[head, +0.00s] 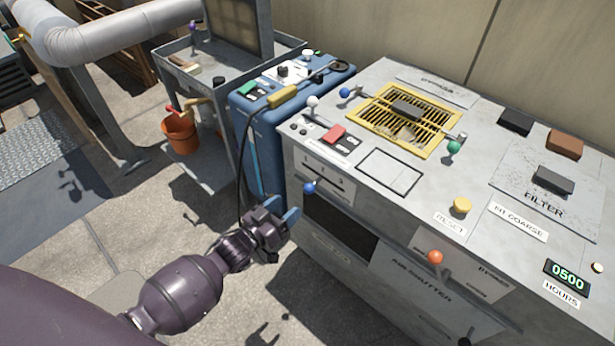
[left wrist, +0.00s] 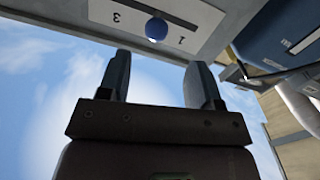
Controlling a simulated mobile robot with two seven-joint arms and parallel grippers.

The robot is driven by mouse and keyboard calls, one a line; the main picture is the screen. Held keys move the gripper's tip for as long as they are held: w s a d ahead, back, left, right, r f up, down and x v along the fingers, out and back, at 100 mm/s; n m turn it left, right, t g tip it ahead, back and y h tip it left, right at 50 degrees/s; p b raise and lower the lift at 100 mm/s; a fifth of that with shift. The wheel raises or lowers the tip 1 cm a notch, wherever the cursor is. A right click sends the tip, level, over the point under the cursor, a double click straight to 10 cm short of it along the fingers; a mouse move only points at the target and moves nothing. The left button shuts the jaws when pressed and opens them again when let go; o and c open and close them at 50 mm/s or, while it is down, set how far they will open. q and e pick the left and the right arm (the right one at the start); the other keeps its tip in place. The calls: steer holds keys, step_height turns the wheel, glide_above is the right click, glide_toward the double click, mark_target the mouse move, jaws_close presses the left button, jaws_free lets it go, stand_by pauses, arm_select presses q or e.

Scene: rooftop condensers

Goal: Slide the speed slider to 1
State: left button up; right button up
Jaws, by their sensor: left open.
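The speed slider's blue ball knob (head: 309,188) sticks out from a white scale plate (head: 328,178) on the upper left of the grey cabinet's front. In the left wrist view the knob (left wrist: 156,29) lies between the upside-down marks 3 and 1 on the plate (left wrist: 192,12). It is roughly midway, and any mark behind it is hidden. My left gripper (head: 281,209) is open and empty, just in front of and below the knob. In the left wrist view its two fingers (left wrist: 158,64) point toward the plate, with the knob beyond the gap and apart from them. My right gripper is not in view.
An orange knob (head: 435,257) sits lower right on the front. The cabinet top holds a yellow grille (head: 431,151), a red switch (head: 334,134) and a yellow reset button (head: 461,205). A blue unit (head: 264,140) stands close on the left. Open floor lies before the cabinet.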

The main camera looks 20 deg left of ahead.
mark_target(311, 186)
arm_select(q)
steer(key=b+x, duration=0.2)
steer(key=x, duration=0.7)
steer(key=shift+w+d+f, duration=0.1)
steer(key=shift+w+d, duration=0.05)
steer(key=shift+d, duration=0.1)
steer(key=shift+w+d, duration=0.2)
steer(key=shift+w, duration=0.35)
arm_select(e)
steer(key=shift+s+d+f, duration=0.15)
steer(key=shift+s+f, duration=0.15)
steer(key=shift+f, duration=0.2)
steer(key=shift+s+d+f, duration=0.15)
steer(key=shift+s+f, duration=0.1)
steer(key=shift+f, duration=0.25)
arm_select(q)
steer(key=shift+c, duration=0.2)
